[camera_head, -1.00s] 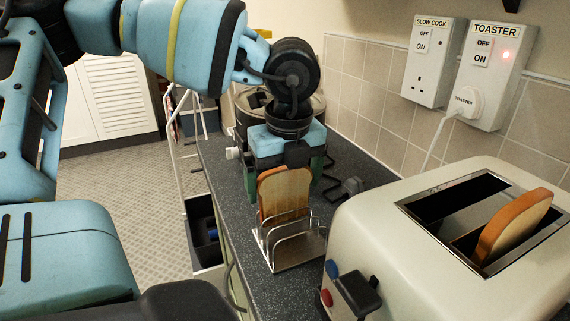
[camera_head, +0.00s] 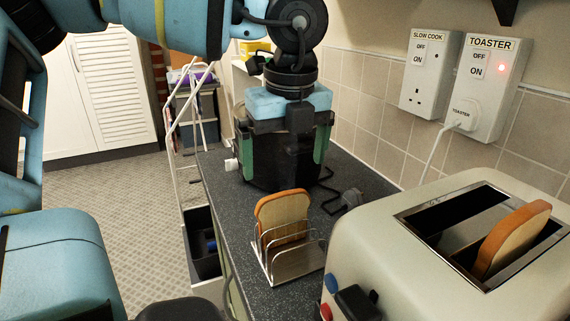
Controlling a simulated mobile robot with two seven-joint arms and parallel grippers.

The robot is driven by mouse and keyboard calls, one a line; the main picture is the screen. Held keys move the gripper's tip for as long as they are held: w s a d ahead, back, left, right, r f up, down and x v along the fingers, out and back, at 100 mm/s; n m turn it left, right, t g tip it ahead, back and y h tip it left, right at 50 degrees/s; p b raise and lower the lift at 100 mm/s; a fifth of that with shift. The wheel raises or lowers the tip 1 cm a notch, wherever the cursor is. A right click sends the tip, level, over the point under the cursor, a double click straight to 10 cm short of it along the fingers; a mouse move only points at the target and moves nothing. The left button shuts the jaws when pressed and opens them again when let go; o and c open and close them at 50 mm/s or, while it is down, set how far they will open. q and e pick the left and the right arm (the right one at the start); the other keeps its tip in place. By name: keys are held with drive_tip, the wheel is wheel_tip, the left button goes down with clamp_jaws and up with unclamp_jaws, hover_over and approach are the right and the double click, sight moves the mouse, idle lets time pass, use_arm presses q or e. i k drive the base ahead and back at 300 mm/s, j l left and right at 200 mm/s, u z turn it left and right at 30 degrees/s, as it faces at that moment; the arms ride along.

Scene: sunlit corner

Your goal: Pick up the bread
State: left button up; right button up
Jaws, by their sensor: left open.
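One slice of bread (camera_head: 283,215) stands upright in a wire toast rack (camera_head: 297,262) on the dark worktop. Another slice of bread (camera_head: 512,238) stands tilted in the near slot of the cream toaster (camera_head: 410,262) at the right, partly sunk in it. My left gripper (camera_head: 283,170) points down, with its green-lined fingers spread and nothing held between them. It appears above and behind the racked slice in the picture; the gap in depth is hard to judge. My right gripper does not show.
The dark worktop (camera_head: 222,188) has a narrow clear strip left of the rack. The tiled wall carries the slow cooker switch (camera_head: 431,72) and toaster switch (camera_head: 484,88). A clothes airer (camera_head: 178,125) stands left.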

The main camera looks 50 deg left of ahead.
sight(513, 236)
drive_tip(key=k, duration=1)
